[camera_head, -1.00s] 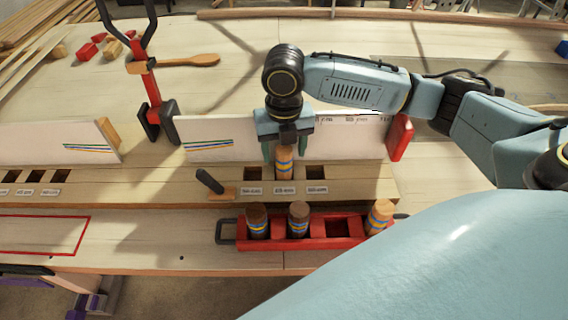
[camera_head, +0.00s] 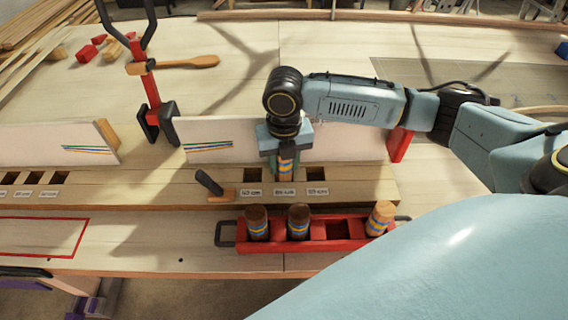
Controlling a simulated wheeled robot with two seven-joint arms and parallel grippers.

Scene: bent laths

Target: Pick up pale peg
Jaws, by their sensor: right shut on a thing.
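My right gripper (camera_head: 286,167) is shut on a pale peg (camera_head: 286,172) with blue and yellow bands. The peg stands at the middle hole of a row of labelled square holes in the wooden block (camera_head: 370,186). The fingers cover its upper part, and I cannot tell how deep it sits. Another light tan banded peg (camera_head: 381,217) leans slightly at the right end of the red tray (camera_head: 343,245). Two dark brown banded pegs (camera_head: 257,221) (camera_head: 299,220) stand in the tray's left part. My left gripper is not in view.
A toggle clamp with a black handle (camera_head: 209,182) sits left of the holes. A white board (camera_head: 345,146) stands behind the gripper. One tray slot is empty.

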